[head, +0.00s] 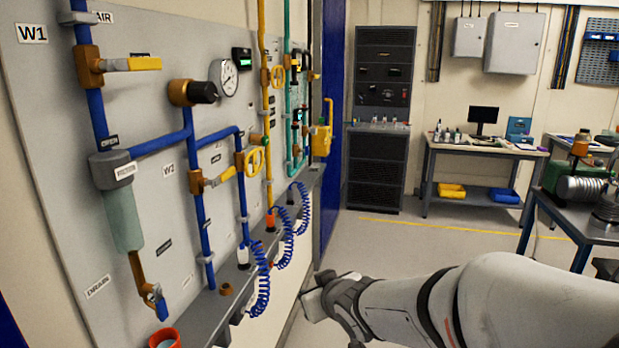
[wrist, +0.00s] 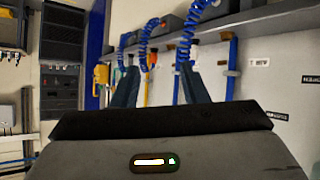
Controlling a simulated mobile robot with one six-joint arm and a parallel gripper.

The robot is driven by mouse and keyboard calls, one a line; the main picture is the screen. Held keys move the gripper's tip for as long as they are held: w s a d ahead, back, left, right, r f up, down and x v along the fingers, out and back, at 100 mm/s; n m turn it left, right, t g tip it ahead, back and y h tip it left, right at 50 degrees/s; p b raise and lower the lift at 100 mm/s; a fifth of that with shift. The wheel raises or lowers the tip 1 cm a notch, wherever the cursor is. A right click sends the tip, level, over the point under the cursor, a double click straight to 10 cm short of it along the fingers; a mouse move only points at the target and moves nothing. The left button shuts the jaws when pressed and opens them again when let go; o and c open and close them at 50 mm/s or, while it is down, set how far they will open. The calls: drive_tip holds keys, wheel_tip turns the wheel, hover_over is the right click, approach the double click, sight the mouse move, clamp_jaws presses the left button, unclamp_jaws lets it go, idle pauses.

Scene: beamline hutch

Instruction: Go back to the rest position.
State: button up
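My gripper (head: 312,300) shows in the head view at the end of my white arm, low and right of the pipe panel, its fingers partly hard to make out. In the wrist view my gripper (wrist: 158,75) has its two dark fingers standing apart with nothing held between them. The wrist view looks upside down, with the panel behind the fingers. No rest position is marked in either view.
The pipe panel (head: 60,110) fills the left, with a grey ledge (head: 205,308) and blue coiled hoses (head: 262,285) close to my gripper. A blue post (head: 330,130), black rack (head: 375,170) and workbench (head: 475,148) stand behind. A table (head: 565,215) is at right. Floor between is clear.

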drive_tip(key=s+d+m+g+h, duration=0.4)
drive_tip(key=s+d, duration=0.5)
drive_tip(key=d, duration=0.2)
drive_tip(key=s+d+f+m+g+p, duration=0.1)
drive_tip(key=s+g, duration=0.3)
drive_tip(key=s, duration=0.7)
drive_tip(key=shift+d+m, duration=0.5)
drive_tip(key=shift+d, duration=0.15)
